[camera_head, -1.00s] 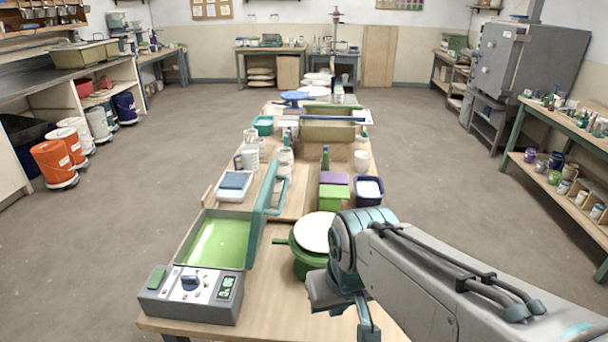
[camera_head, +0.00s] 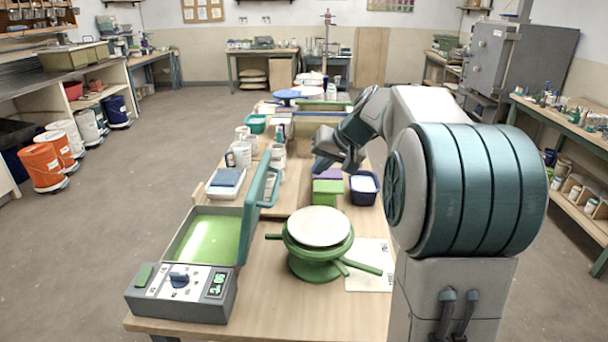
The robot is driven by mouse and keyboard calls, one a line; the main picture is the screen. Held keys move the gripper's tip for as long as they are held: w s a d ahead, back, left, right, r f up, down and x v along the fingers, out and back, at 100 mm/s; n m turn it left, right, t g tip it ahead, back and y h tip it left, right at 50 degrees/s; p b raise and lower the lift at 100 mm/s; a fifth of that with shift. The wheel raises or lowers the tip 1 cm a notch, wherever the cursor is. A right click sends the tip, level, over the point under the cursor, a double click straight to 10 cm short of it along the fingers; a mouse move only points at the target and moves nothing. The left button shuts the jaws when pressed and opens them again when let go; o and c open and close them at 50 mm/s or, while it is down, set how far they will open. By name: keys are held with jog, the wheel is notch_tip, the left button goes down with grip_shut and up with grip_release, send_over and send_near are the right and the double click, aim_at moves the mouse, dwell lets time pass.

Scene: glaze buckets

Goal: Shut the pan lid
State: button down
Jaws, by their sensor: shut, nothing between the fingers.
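The pan (camera_head: 207,240) is a grey box at the table's front left with a bright green inside. Its front panel (camera_head: 182,288) has a dial and a green display. My arm comes in from the right.
A green banding wheel with a pale disc (camera_head: 319,227) stands right of the pan, with a paper sheet (camera_head: 370,265) beside it. Green and purple boxes (camera_head: 327,192) and a dark blue tub (camera_head: 363,188) stand near my gripper. A white tray (camera_head: 225,184) lies behind the pan.

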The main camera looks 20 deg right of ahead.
jog(key=w+a+f+p, duration=0.2)
jog(key=w+a+f, duration=0.3)
jog(key=a+f, duration=0.2)
jog(key=shift+w, duration=0.3)
jog(key=shift+r, duration=0.1)
